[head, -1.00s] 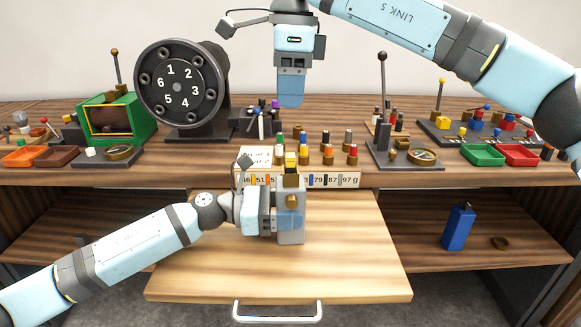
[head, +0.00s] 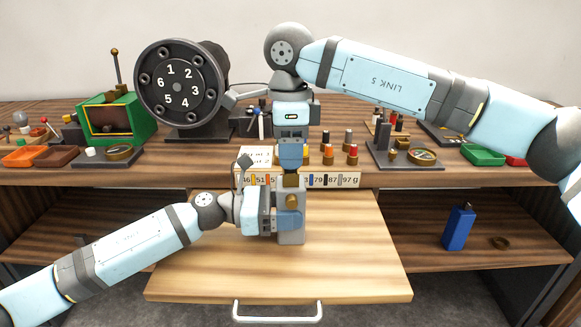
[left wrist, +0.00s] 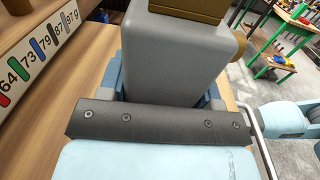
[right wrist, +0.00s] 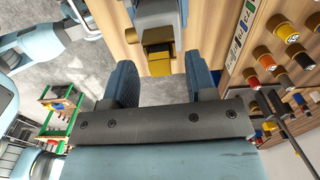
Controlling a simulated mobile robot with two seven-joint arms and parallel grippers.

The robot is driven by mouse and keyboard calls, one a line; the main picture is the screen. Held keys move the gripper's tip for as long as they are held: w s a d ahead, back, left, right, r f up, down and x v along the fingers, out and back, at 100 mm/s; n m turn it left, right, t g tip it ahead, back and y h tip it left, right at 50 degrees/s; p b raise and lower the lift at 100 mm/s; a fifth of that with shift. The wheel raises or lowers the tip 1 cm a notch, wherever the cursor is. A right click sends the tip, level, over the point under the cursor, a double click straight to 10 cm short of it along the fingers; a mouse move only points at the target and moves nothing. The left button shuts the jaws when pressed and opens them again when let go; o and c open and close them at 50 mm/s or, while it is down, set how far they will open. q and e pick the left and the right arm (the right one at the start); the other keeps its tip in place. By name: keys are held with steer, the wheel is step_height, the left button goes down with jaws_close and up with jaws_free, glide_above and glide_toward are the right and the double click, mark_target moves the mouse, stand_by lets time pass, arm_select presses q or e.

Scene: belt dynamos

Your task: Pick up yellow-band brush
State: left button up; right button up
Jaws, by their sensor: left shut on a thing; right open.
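My left gripper (head: 270,222) is shut on a grey housing (head: 292,237) and holds it above the pale pull-out board; the housing fills the left wrist view (left wrist: 185,60). A brass-coloured part (head: 291,181) is on its top. In the right wrist view, a yellow-topped piece (right wrist: 159,64) stands at the brass part, apparently the yellow-band brush. My right gripper (head: 291,165) is open, pointing down just above the housing. The yellow piece appears between its spread fingers (right wrist: 161,78); contact cannot be told. In the head view my right gripper hides this piece.
Several brushes with coloured bands, including a red one (head: 353,150), stand on the bench behind a label strip (head: 335,180). The pale board (head: 200,272) is clear around the housing. A blue bottle (head: 459,227) stands on the lower right shelf.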

arm_select(q)
steer(key=shift+f, duration=0.1)
arm_select(e)
steer(key=shift+f, duration=0.4)
jaws_close()
step_height(320, 180, up, 10)
stand_by(0.3)
steer(key=shift+r, duration=0.2)
step_height(320, 180, up, 4)
steer(key=shift+r, duration=0.1)
stand_by(0.5)
